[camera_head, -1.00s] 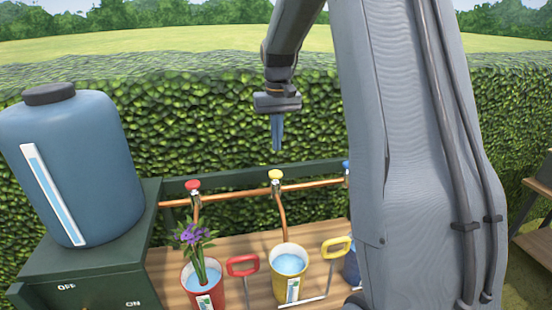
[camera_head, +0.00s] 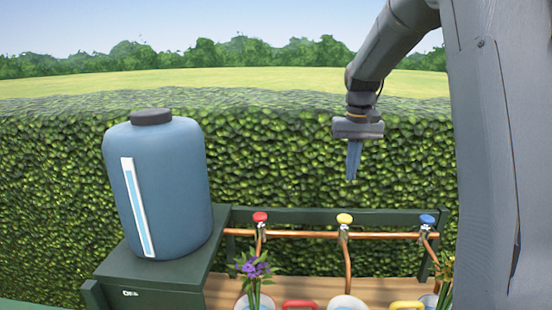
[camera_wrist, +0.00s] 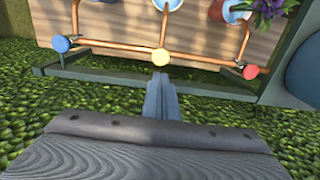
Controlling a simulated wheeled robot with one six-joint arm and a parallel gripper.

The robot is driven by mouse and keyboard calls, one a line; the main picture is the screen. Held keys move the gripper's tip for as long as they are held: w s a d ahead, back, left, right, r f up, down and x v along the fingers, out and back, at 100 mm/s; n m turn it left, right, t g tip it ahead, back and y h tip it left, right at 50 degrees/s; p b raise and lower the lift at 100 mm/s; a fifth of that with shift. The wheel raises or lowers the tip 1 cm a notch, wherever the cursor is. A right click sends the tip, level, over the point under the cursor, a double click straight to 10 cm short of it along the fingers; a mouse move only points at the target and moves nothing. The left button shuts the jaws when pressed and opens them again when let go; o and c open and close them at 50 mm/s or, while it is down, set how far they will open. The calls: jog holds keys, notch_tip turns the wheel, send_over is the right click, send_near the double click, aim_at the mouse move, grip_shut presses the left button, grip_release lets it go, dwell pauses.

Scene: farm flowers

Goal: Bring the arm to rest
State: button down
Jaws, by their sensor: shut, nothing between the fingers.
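My gripper (camera_head: 353,160) hangs pointing down in front of the hedge, above the copper pipe and near the yellow tap knob (camera_head: 344,219). Its fingers are together with nothing between them. In the wrist view my gripper (camera_wrist: 160,92) also shows shut, with the pipe and the tap knobs beyond its tips. It touches nothing that I can see.
A blue water tank (camera_head: 165,190) stands on a green stand (camera_head: 160,270) at left. A red knob (camera_head: 260,217) and a blue knob (camera_head: 427,220) flank the yellow one. Purple flowers (camera_head: 254,268) stand in a bucket below. A hedge (camera_head: 60,190) runs behind.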

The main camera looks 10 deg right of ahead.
jog(key=s+a+f, duration=0.4)
jog(key=s+f, duration=0.1)
jog(key=s, duration=0.3)
jog(key=s+a+f+n+b, duration=0.1)
jog(key=s+a+f, duration=0.3)
jog(key=s, duration=0.4)
jog(key=s+a+f+n+t, duration=0.1)
jog(key=s+a+f, duration=0.3)
jog(key=s+f, duration=0.3)
jog(key=shift+s+a, duration=0.2)
jog(key=shift+s, duration=0.55)
jog(key=shift+f, duration=0.1)
